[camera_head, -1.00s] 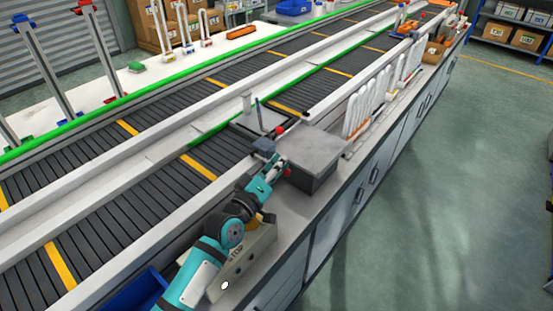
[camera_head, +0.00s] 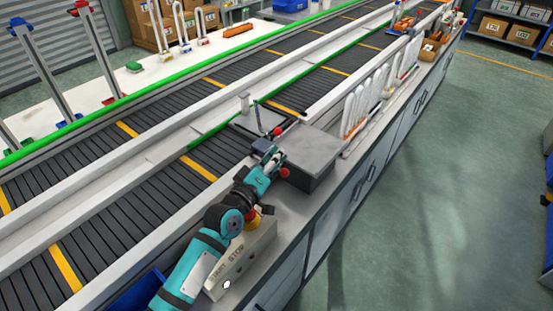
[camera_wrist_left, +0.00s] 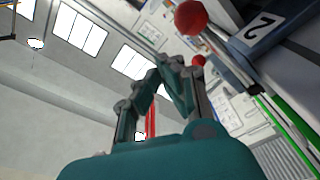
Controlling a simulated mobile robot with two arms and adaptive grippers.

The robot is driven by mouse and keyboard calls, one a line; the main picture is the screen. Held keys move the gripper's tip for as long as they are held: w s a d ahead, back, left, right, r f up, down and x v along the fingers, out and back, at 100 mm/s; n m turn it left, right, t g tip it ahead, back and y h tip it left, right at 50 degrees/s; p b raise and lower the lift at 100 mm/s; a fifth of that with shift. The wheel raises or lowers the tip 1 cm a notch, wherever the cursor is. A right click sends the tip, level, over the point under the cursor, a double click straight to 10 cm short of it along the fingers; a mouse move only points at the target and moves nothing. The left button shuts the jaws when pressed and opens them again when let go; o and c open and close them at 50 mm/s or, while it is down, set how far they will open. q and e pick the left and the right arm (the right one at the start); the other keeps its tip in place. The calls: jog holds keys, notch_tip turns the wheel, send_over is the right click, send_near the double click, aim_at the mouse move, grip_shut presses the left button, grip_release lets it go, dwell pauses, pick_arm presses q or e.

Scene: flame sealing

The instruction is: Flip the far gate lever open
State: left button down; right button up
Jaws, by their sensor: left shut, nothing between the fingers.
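A lever with a red ball knob (camera_head: 277,131) stands at the near side of the conveyor, by a dark plate. A second red knob (camera_head: 284,172) is beside the grey box, close to my left gripper (camera_head: 273,156). I cannot tell for certain which knob belongs to the far gate lever. My left gripper is shut and empty, between the two knobs in the picture. In the left wrist view its fingers (camera_wrist_left: 168,65) meet at the tips. A large red ball (camera_wrist_left: 190,17) and a smaller one (camera_wrist_left: 198,60) show just beyond them; contact cannot be told.
A grey box (camera_head: 306,150) sits right of the gripper on the counter. A START/STOP panel (camera_head: 242,258) lies beside my forearm. The roller conveyor (camera_head: 150,195) runs diagonally, with a light rail along it. A plate marked 2 (camera_wrist_left: 267,22) shows in the wrist view.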

pick_arm(q)
jog(key=a+b+v, duration=0.1)
jog(key=b+v, duration=0.1)
jog(key=v, duration=0.7)
jog(key=shift+a+r, duration=0.2)
jog(key=shift+r, duration=0.15)
pick_arm(e)
jog(key=shift+a+f, duration=0.3)
jog(key=shift+f, duration=0.05)
pick_arm(q)
jog(key=shift+s, duration=0.1)
pick_arm(e)
jog(key=shift+d, duration=0.2)
